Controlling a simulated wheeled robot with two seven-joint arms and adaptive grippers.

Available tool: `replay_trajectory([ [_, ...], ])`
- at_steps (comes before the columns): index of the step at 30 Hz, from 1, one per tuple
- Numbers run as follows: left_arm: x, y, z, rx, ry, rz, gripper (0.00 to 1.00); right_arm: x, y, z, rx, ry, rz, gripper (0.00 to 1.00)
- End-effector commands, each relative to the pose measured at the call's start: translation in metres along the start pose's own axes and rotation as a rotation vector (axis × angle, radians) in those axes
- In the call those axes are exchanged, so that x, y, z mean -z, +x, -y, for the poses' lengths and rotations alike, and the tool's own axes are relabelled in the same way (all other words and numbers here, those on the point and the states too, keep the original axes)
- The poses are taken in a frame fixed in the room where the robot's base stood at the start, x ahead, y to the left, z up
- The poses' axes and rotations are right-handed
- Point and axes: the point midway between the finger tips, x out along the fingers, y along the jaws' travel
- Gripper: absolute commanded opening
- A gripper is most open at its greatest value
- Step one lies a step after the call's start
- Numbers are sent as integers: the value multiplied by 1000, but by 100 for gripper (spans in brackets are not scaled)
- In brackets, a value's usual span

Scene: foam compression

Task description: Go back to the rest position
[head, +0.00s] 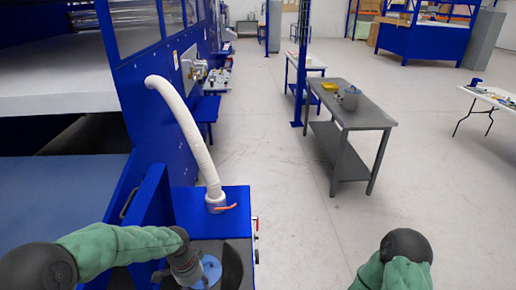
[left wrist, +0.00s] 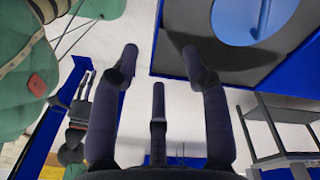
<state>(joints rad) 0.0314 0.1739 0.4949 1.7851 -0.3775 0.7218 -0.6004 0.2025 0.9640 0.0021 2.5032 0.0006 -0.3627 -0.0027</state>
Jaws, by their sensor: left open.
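My left arm comes in from the left in the head view, and its gripper (head: 186,268) is low over the front of the blue machine (head: 222,201). In the left wrist view my left gripper (left wrist: 160,52) has its dark fingers spread apart with nothing between them. A light blue round piece (left wrist: 252,20) lies on a dark surface beyond the fingers; it also shows beside the gripper in the head view (head: 208,270). My right arm is folded at the bottom right of the head view. Its gripper (left wrist: 84,88) seems to show small at the left wrist view's left; its opening is unclear.
A white hose (head: 188,125) rises from the blue machine. A blue frame stands close on the left. A grey table (head: 350,110) with a yellow item and a grey container stands ahead to the right. The floor (head: 285,190) between is clear.

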Motion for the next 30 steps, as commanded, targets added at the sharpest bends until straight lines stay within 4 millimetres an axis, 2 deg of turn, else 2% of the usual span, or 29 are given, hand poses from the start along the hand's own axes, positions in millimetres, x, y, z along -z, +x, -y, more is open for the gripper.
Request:
replay_trajectory([
  [1, 0, 17, -5, -17, -24, -6, 47, 0, 5, -2, 0, 0, 1, 43],
  [5, 2, 56, -20, -55, -103, -38, 47, 0, 13, -5, 0, 0, 0, 43],
  [8, 2, 94, -36, -93, -194, -66, 47, 1, 22, -8, 0, 0, 0, 43],
  [12, -3, 159, -68, -156, -378, -102, 47, 1, 38, -13, 0, 0, 0, 43],
  [18, -22, 236, -115, -217, -673, -126, 47, 2, 59, -21, 0, 0, 0, 43],
  [21, -35, 266, -136, -231, -813, -126, 47, 2, 68, -24, 0, 0, 0, 43],
  [24, -47, 286, -152, -233, -928, -123, 47, 3, 74, -27, 0, 0, 1, 43],
  [30, -61, 303, -166, -225, -1047, -120, 47, 3, 80, -29, 0, 0, 0, 43],
])
